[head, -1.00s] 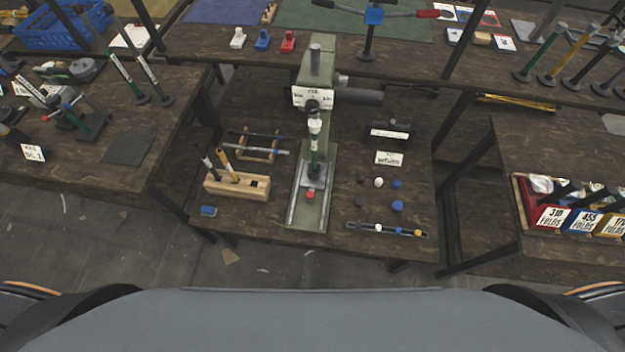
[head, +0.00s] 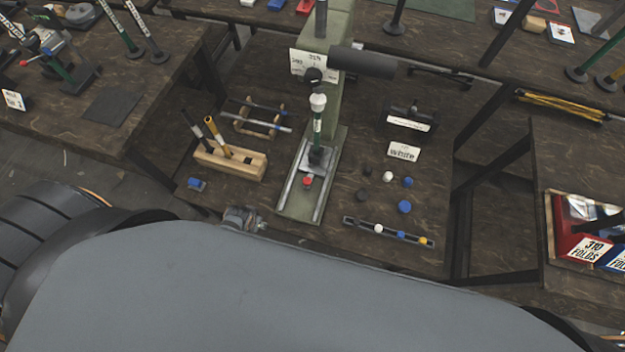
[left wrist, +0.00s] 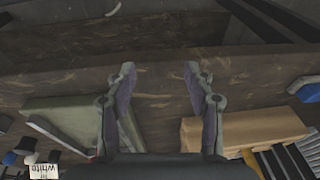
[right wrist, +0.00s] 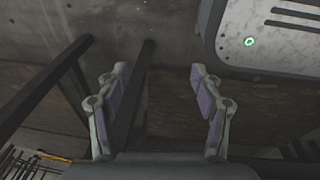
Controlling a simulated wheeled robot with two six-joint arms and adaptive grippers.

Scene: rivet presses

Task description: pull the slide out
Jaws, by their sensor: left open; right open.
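The rivet press (head: 336,95) stands on the middle table, with a green base and two pale rails. The slide (head: 319,163) is a grey plate between the rails, under the press's ram. A red knob (head: 308,181) sits at its front. My left gripper (left wrist: 159,72) is open and empty at the table's front edge. It shows partly in the head view (head: 243,217), left of and in front of the base, apart from the knob. In the left wrist view the green base (left wrist: 70,120) lies to the left. My right gripper (right wrist: 160,70) is open and empty, outside the head view.
A wooden block (head: 230,160) holding tools stands left of the base, with a small blue part (head: 197,185) near it. A strip with coloured knobs (head: 388,232) lies right of the rails. Table legs (right wrist: 70,75) show near my right gripper.

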